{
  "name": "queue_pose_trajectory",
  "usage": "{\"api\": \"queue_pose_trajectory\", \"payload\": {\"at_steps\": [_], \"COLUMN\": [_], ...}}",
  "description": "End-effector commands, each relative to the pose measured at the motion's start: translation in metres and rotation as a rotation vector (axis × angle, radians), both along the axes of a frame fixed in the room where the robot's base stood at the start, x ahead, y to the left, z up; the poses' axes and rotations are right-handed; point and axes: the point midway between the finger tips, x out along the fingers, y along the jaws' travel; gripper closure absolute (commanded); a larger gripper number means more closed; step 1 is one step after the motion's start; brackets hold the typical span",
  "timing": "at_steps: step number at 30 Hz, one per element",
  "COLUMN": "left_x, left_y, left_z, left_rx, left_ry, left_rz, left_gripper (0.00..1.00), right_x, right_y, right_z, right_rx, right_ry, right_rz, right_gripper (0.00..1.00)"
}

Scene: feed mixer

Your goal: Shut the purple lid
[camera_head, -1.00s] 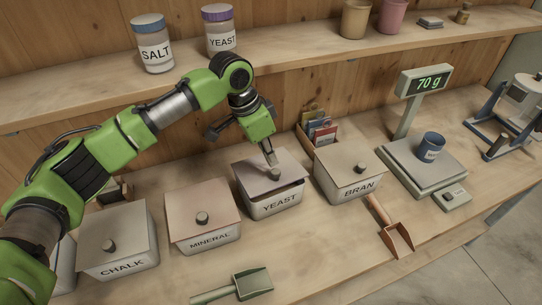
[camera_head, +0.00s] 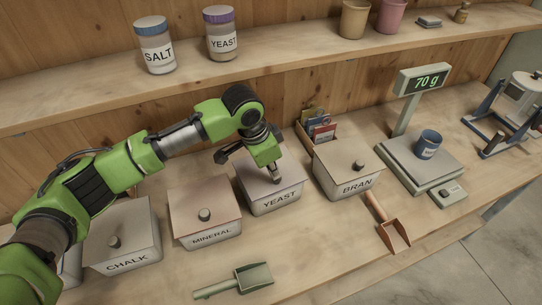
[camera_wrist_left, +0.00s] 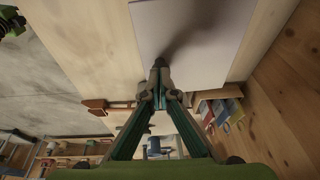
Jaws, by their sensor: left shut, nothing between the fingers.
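The pale purple lid (camera_head: 259,188) lies flat on the bin labelled YEAST (camera_head: 279,201), with no gap showing at its front edge. My left gripper (camera_head: 277,180) is shut and empty, pointing down with its fingertips at the front part of the lid. They look to be touching it or just above it. In the left wrist view the shut fingertips (camera_wrist_left: 161,66) are at the edge of the pale lid (camera_wrist_left: 190,35). My right gripper is not in view.
Lidded bins CHALK (camera_head: 127,262) and MINERAL (camera_head: 211,237) stand left, BRAN (camera_head: 358,188) right. A green scoop (camera_head: 250,278) and brown scoop (camera_head: 394,236) lie in front. A scale (camera_head: 425,165) stands right. A purple-capped YEAST jar (camera_head: 221,35) is on the shelf.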

Motion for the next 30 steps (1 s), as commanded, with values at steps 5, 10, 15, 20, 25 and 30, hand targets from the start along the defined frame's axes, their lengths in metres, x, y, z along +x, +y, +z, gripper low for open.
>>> {"api": "queue_pose_trajectory", "payload": {"at_steps": [5, 10, 15, 20, 25, 30], "left_x": [0.0, 0.0, 0.0, 0.001, 0.003, -0.003], "left_y": [0.0, 0.0, 0.0, 0.0, 0.001, 0.007], "left_z": [-0.001, -0.001, 0.007, 0.026, 0.045, 0.067], "left_rx": [-0.001, 0.0, -0.001, -0.002, -0.001, -0.003], "left_ry": [0.0, 0.0, 0.0, 0.001, -0.001, -0.007], "left_rz": [0.0, 0.0, 0.0, 0.002, 0.003, 0.001], "left_gripper": [1.0, 1.0, 1.0, 1.0, 1.0, 1.0], "right_x": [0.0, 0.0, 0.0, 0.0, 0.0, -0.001], "right_y": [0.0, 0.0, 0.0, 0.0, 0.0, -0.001], "right_z": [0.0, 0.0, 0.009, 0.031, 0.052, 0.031], "right_rx": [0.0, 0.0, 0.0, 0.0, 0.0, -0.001], "right_ry": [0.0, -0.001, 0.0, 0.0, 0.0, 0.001], "right_rz": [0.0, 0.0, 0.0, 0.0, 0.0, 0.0], "right_gripper": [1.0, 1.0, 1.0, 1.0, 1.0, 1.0]}}
